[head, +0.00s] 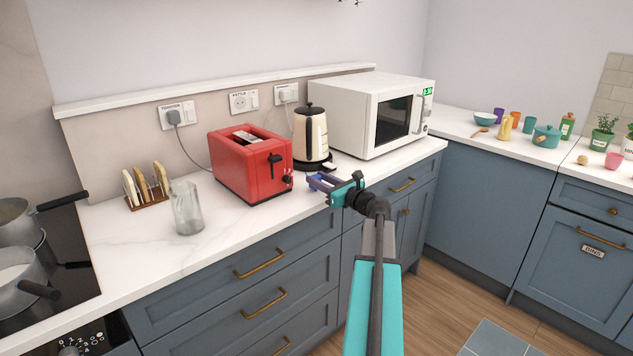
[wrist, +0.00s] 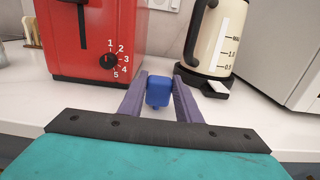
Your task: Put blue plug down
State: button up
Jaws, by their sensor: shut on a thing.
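The blue plug (wrist: 159,91) sits between the two purple fingers of my gripper (wrist: 160,98) in the wrist view. My gripper is shut on it. In the head view my gripper (head: 317,182) is at the front part of the counter, between the red toaster and the kettle, and the plug is mostly hidden by the fingers. I cannot tell whether the plug touches the white countertop (head: 130,240).
The red toaster (head: 250,165) is left of my gripper, the cream kettle (head: 311,135) behind it, the white microwave (head: 375,112) to the right. Wall sockets (head: 240,101) line the back. A glass jar (head: 187,208) and a toast rack (head: 148,187) stand farther left.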

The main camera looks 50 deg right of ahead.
jog(key=shift+f, duration=0.5)
jog(key=o, duration=1.2)
jog(key=shift+c, duration=0.2)
jog(key=shift+r, duration=0.5)
jog(key=shift+s+r, duration=0.15)
jog(key=s, duration=1.1)
jog(key=shift+s+a, duration=0.35)
jog(key=shift+a, duration=0.1)
